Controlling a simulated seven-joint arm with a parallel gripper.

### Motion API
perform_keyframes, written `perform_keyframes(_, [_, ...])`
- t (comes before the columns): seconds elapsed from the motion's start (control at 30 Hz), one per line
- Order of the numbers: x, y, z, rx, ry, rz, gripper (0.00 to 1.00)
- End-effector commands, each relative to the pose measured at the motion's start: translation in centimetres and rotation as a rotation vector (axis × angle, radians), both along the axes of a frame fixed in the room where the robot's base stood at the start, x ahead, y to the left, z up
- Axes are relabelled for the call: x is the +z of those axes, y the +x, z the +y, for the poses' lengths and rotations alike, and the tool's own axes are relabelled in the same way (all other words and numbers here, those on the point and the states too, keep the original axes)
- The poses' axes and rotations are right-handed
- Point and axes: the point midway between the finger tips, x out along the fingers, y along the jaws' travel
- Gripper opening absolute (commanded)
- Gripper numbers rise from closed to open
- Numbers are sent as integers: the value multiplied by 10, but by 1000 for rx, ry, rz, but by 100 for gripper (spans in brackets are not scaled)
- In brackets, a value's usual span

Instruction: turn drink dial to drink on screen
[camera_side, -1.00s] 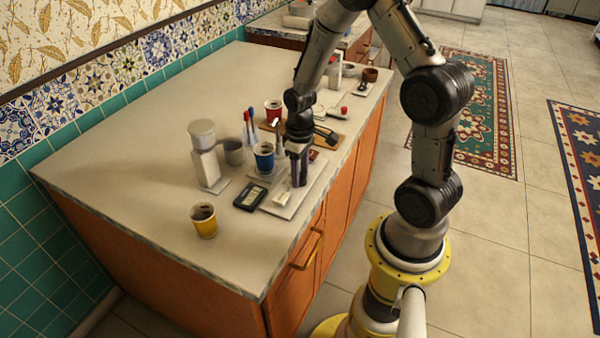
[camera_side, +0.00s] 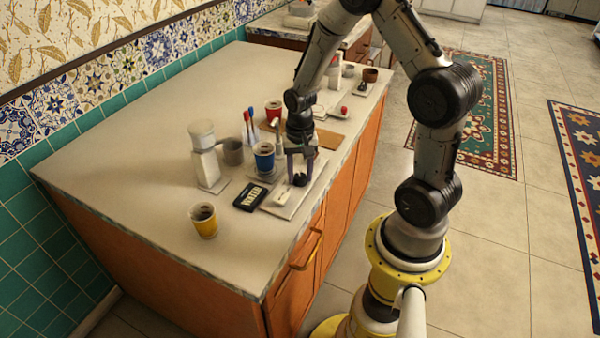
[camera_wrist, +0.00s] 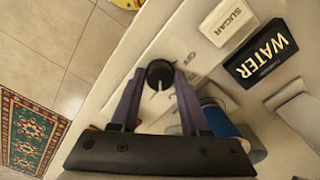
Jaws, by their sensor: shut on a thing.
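The black drink dial (camera_wrist: 160,74) sits on a pale panel (camera_side: 284,211) near the counter's front edge, with a white pointer line and an "OFF" mark beside it. The dial (camera_side: 300,180) shows between the fingertips in the side view. My gripper (camera_wrist: 158,78) is shut on the dial, one purple finger on each side; in the side view my gripper (camera_side: 301,178) points down at the panel. The black screen (camera_wrist: 261,54) reads "WATER" in white letters; it also lies left of the panel in the side view (camera_side: 250,197).
A white "SUGAR" button (camera_wrist: 228,22) is on the panel beside the screen. A blue cup (camera_side: 264,156) stands close behind my gripper. A yellow cup (camera_side: 204,220), a white dispenser (camera_side: 206,160) and a red cup (camera_side: 275,112) stand farther off. The counter's left part is clear.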

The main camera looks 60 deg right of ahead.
Motion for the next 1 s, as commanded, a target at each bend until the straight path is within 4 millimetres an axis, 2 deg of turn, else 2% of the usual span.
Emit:
perform_keyframes(0.2, [1,0,0,-190,0,0,0])
perform_keyframes(0.5, [1,0,0,-379,0,0,0])
perform_keyframes(1.0, [1,0,0,-474,1,0,0])
